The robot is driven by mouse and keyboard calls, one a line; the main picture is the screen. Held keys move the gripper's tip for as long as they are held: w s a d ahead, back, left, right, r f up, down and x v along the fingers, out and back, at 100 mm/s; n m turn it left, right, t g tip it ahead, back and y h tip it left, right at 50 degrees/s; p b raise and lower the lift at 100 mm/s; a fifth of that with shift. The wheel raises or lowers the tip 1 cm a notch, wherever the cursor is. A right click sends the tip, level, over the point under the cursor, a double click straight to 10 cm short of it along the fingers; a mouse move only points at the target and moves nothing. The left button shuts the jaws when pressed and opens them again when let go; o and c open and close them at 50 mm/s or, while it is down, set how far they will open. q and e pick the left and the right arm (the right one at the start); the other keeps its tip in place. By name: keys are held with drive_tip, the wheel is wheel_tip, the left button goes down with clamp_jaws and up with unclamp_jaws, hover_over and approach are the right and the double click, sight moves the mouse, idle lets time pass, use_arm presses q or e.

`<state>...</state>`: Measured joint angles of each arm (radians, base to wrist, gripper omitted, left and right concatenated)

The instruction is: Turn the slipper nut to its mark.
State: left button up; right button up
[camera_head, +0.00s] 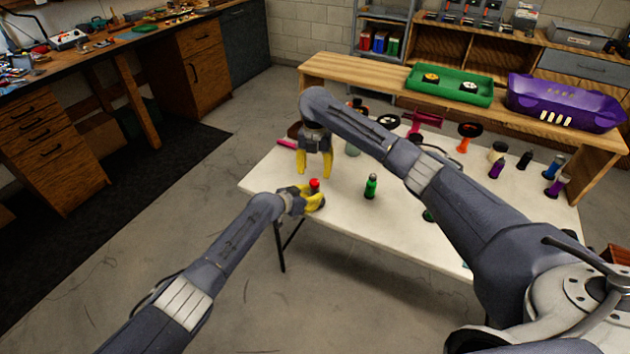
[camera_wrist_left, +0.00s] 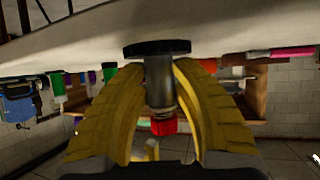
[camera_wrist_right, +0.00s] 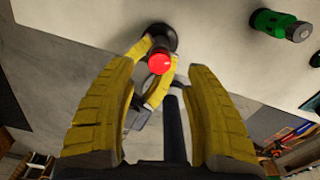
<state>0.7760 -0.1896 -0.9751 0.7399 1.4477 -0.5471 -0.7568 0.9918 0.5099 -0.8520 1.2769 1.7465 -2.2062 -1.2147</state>
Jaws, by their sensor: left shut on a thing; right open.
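The red slipper nut (camera_head: 314,184) tops a short silver post (camera_wrist_left: 159,84) on a black round base (camera_wrist_left: 157,47) near the white table's left front corner. It also shows red in the left wrist view (camera_wrist_left: 164,125) and in the right wrist view (camera_wrist_right: 159,62). My left gripper (camera_head: 316,198) is shut around the post, one yellow finger on each side. My right gripper (camera_head: 314,174) points down above the nut, open and empty. In the right wrist view the nut appears between and beyond its fingers, apart from them. I cannot make out any mark.
A green bottle (camera_head: 371,187) stands right of the nut on the white table (camera_head: 345,214). Pink, black, orange, purple and blue parts stand farther back. A green tray (camera_head: 425,87) and a purple car body (camera_head: 565,106) sit on the wooden bench behind.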

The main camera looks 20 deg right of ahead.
sight(315, 181)
drive_tip(key=shift+f, duration=2.65)
drive_tip(key=shift+c, duration=0.4)
clamp_jaws()
